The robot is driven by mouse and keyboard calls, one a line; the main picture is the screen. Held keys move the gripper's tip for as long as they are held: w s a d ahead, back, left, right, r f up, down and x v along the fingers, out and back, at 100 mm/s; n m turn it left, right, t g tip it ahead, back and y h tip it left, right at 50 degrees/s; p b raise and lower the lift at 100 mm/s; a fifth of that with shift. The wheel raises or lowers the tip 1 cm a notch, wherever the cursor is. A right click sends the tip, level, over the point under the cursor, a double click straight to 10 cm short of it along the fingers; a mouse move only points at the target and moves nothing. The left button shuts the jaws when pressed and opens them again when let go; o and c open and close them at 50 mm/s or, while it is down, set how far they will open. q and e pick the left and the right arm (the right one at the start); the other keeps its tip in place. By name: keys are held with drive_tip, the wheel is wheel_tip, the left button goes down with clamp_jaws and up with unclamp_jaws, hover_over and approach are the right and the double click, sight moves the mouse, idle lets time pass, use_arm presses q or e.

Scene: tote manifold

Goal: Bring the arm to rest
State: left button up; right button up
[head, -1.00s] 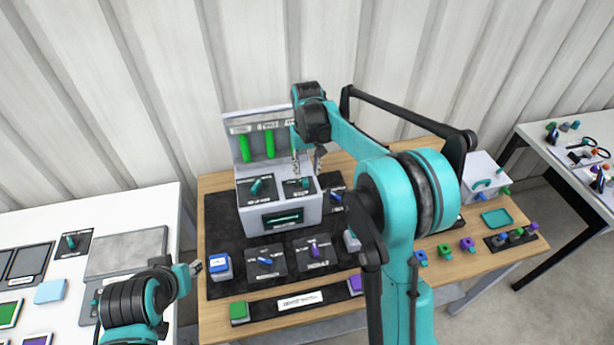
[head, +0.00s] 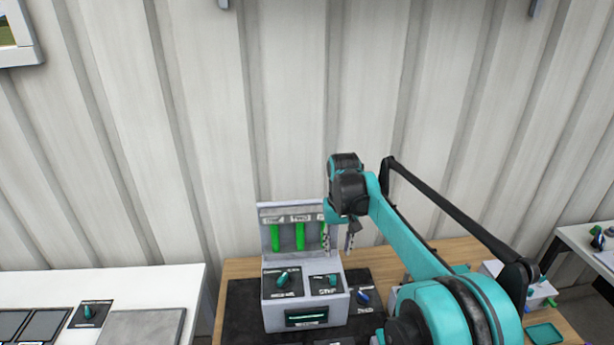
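My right arm reaches in from the lower right over the wooden table. Its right gripper (head: 339,240) points down above the grey manifold box (head: 290,314), close to the right knob (head: 331,281). Its two fingers are apart, and nothing shows between them. The left knob (head: 283,279) on the box is teal. Upright green bars (head: 299,236) stand on the box's back panel, and the rightmost part of that panel is partly hidden by the gripper. My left gripper is out of the picture.
A white table (head: 150,284) with a grey plate (head: 145,327) stands at the left. The wooden table (head: 235,268) carries a dark mat and a blue knob (head: 363,296). A teal tray (head: 544,334) lies at the right. The corrugated wall (head: 250,120) rises behind.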

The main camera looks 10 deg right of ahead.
drive_tip(key=s+d+t+b, duration=0.1)
drive_tip(key=s+t+b, duration=0.25)
drive_tip(key=s, duration=0.95)
drive_tip(key=s+d+f+t+b, duration=0.1)
drive_tip(key=s+f+t+b, duration=0.2)
drive_tip(key=s+f, duration=0.7)
drive_tip(key=s+b, duration=0.1)
drive_tip(key=s, duration=0.2)
drive_tip(key=shift+s+f, duration=0.3)
drive_tip(key=shift+f, duration=0.05)
drive_tip(key=shift+t, duration=0.25)
